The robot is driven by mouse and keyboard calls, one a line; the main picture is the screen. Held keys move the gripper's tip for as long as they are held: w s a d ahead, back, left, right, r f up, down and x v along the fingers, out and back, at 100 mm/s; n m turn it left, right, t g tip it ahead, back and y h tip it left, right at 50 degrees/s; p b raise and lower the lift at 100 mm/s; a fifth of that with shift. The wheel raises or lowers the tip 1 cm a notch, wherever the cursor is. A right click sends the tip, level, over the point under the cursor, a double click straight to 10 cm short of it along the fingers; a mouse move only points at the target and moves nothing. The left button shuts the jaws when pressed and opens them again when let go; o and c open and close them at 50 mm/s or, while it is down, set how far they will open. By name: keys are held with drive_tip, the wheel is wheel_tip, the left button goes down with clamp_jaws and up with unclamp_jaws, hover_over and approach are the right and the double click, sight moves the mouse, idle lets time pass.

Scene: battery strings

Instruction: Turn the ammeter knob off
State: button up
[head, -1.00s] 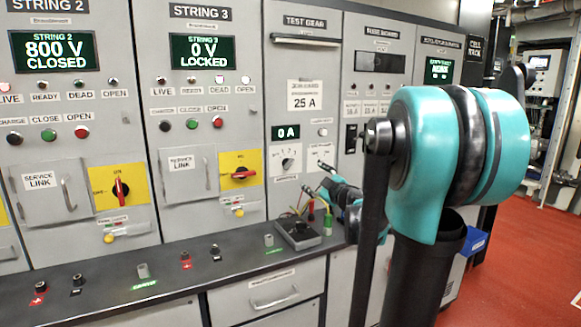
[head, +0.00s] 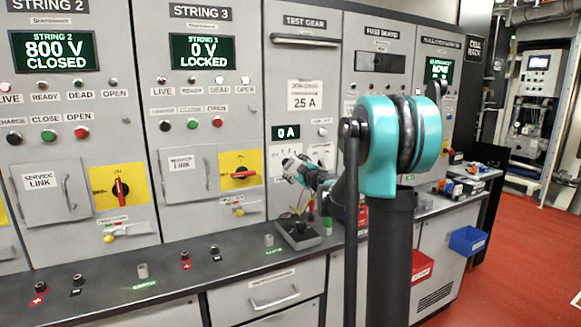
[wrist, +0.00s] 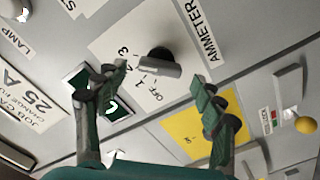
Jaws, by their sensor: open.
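The ammeter knob (wrist: 157,64) shows in the wrist view as a dark round base with a pale grey bar handle, on a white plate (wrist: 118,50) marked OFF, 1, 2, 3 and labelled AMMETER. I cannot tell for sure which mark the handle points to. My gripper (wrist: 160,82) is open, one finger on each side below the knob in the picture, with nothing between them and no clear contact.
A yellow plate (wrist: 200,135) and a yellow ball-shaped knob (wrist: 305,125) lie to the lower right in the wrist view. In the head view a dark counter (head: 160,272) with terminals and a small meter box (head: 298,235) runs below the panels.

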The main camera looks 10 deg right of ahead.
sight(288, 164)
drive_tip(key=shift+x, duration=1.2)
drive_tip(key=shift+c, duration=0.5)
drive_tip(key=c, duration=1.1)
drive_tip(key=shift+o, duration=0.2)
